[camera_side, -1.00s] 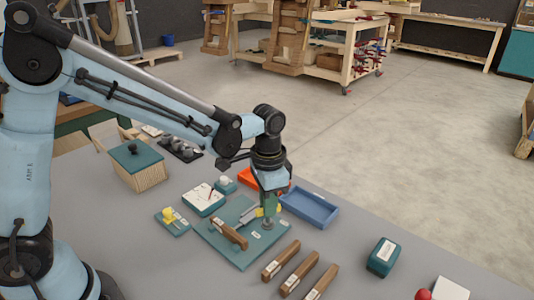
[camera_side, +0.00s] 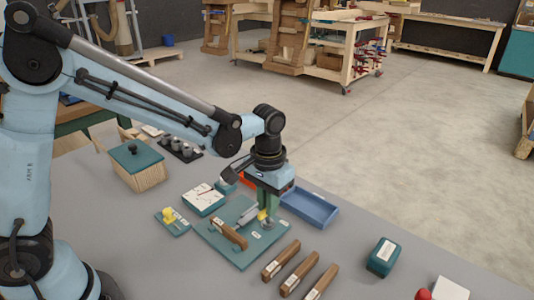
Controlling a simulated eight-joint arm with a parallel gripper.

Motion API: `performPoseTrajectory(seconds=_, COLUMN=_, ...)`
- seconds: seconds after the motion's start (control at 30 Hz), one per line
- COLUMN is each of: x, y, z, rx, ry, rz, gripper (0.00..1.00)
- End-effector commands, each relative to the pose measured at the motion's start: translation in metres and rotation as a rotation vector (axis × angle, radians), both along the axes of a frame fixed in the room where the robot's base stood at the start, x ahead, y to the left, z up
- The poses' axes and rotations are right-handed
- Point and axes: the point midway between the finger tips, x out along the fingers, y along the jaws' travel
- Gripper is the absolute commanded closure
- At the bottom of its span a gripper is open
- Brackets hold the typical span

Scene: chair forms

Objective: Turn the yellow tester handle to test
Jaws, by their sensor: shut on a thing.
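The tester is a flat teal board (camera_side: 240,258) with a brown wooden piece (camera_side: 229,234) lying on it and a grey metal part (camera_side: 248,214) beside that. Only a small bit of yellow shows; the fingers hide the rest. A round grey foot or disc (camera_side: 268,224) shows below the fingers. I cannot read the small white labels on the board.
A small teal plate (camera_side: 180,231) with a yellow piece (camera_side: 169,214) and a white-topped box (camera_side: 204,199) stand left. A blue tray (camera_side: 311,208) is close right. Several wooden bars (camera_side: 281,260) lie in front. A teal box (camera_side: 383,257) stands farther right.

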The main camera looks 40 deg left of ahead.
Motion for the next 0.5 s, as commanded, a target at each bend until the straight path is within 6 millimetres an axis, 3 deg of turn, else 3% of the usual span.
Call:
performPoseTrajectory(seconds=0.3, x=0.0, y=0.0, z=0.0006, rx=-0.001, ry=0.001, rz=0.005, gripper=1.0)
performPoseTrajectory(seconds=0.33, x=0.0, y=0.0, z=0.0006, rx=-0.001, ry=0.001, rz=0.005, gripper=0.84)
performPoseTrajectory(seconds=0.5, x=0.0, y=0.0, z=0.0004, rx=-0.001, ry=0.001, rz=0.004, gripper=0.62)
